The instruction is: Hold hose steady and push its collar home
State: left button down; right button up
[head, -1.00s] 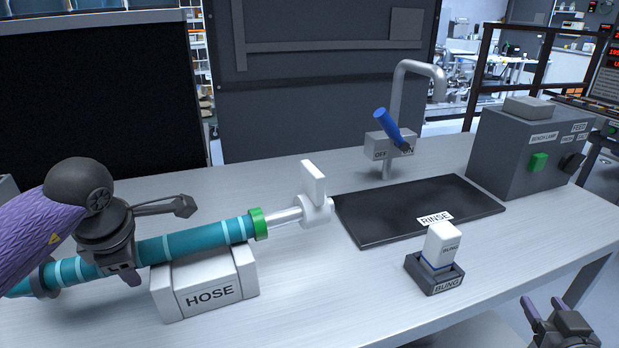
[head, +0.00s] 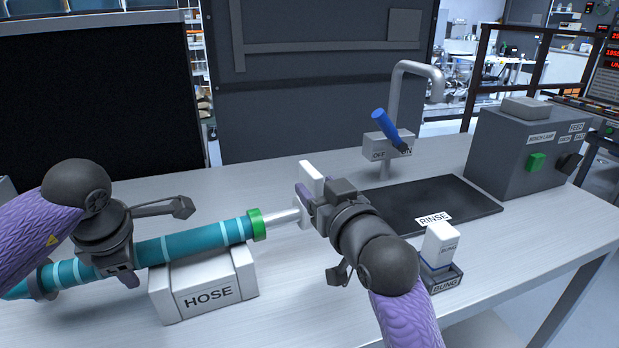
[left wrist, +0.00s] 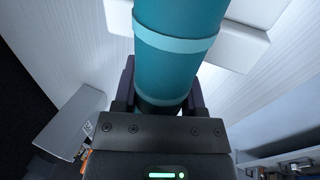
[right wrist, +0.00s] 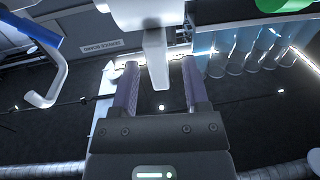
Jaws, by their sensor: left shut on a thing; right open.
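The teal, pale-banded hose (head: 190,243) lies across a white block marked HOSE (head: 208,294). A green ring (head: 258,224) is at its right end. Beyond that, a pale metal tube (head: 283,216) runs to a white collar-like fitting with an upright tab (head: 311,176). My left gripper (head: 122,272) is shut on the hose left of the block; the left wrist view shows the hose (left wrist: 180,35) between its fingers. My right gripper (head: 309,203) is open at the white fitting, partly hiding it. In the right wrist view the white tab (right wrist: 156,60) stands between the spread fingers.
A dark rinse mat (head: 440,203) lies behind my right arm, with a tap (head: 397,100) and blue lever behind it. A white bung (head: 440,245) stands in its dark holder near the front right. A grey control box (head: 525,150) stands at the right.

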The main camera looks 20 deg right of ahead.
aim_at(309, 180)
jog(key=w, duration=0.3)
jog(key=shift+w+a+f, duration=0.15)
jog(key=shift+w+a, duration=0.05)
jog(key=shift+w, duration=0.2)
grip_shut()
dwell(1.1)
